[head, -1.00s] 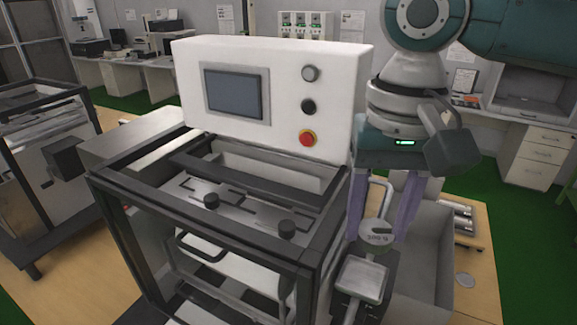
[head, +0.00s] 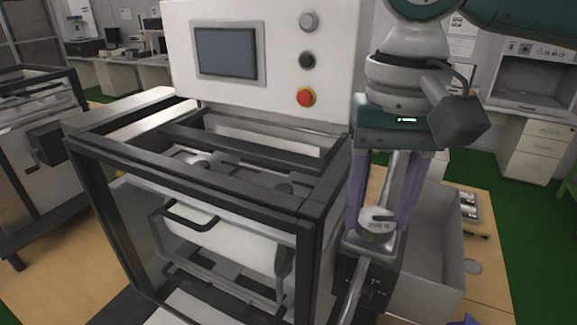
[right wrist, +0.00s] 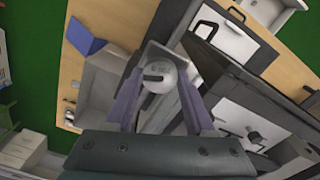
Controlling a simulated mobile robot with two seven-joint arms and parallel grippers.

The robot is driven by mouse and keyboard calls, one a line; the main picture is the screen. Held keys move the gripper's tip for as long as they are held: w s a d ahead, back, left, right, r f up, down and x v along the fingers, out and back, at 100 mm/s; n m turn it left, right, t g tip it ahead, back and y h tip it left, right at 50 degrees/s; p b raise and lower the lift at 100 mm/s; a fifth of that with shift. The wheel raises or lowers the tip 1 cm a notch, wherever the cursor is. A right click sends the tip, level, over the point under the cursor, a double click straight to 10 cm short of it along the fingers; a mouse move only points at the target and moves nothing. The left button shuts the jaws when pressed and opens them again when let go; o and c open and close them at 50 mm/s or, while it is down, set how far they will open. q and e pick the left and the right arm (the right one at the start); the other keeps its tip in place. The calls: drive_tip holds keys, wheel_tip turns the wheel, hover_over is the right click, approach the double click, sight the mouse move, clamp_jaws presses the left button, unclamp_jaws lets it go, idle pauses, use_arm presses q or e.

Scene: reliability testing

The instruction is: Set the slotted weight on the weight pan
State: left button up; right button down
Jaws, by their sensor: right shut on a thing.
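The slotted weight (head: 376,223) is a pale grey disc with a slot and printed marks. It is between the two purple fingers of my right gripper (head: 380,220), which is shut on it. The square metal weight pan (head: 352,245) shows just below the weight, partly hidden by it and the fingers. I cannot tell whether the weight touches the pan. In the right wrist view the weight (right wrist: 160,76) sits between the fingertips (right wrist: 158,90), its slot visible. My left gripper is not in view.
A dark-framed test machine (head: 200,190) with a white control panel (head: 255,60) stands left of my right gripper. A grey open bin (head: 435,260) stands close on the right. A blue object (right wrist: 84,38) lies on the wooden table (right wrist: 105,18).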

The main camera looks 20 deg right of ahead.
drive_tip(key=shift+c, duration=0.9)
unclamp_jaws()
drive_tip(key=shift+r, duration=0.1)
drive_tip(key=shift+r, duration=0.3)
wheel_tip(320, 180, up, 9)
drive_tip(key=b, duration=0.2)
drive_tip(key=shift+r, duration=0.1)
